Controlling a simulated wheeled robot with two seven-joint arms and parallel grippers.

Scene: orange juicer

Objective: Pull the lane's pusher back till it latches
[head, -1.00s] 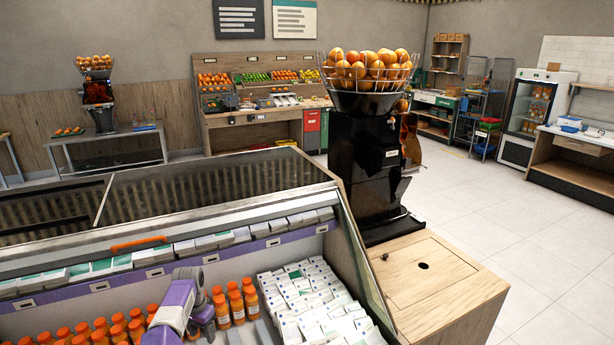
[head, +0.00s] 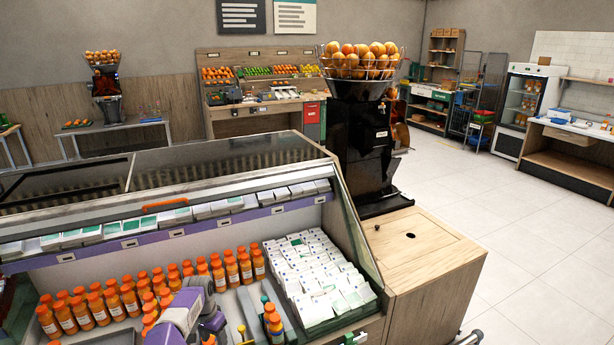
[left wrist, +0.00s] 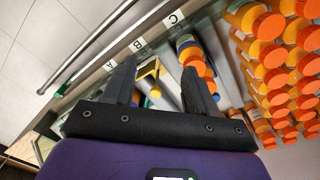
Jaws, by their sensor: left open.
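My left gripper (left wrist: 158,65) is open and empty in the left wrist view, its two dark fingers pointing towards the labelled front edge of the case. A yellow part (left wrist: 151,73), possibly the lane's pusher, shows between the fingers; I cannot tell if they touch it. A small yellow part also shows in the head view (head: 242,329). Label plates A (left wrist: 109,65), B (left wrist: 137,44) and C (left wrist: 172,19) mark the lanes. Bottles with orange and blue caps (left wrist: 190,52) stand in a lane beside the right finger. In the head view my purple left arm hides part of the lanes. My right gripper is not in view.
Many orange-capped bottles (head: 110,303) fill the case left of the lanes, and white cartons (head: 315,275) lie to the right. A sloped glass side and wooden counter (head: 420,250) bound the case at right. A metal rail (left wrist: 100,45) runs along the case front.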

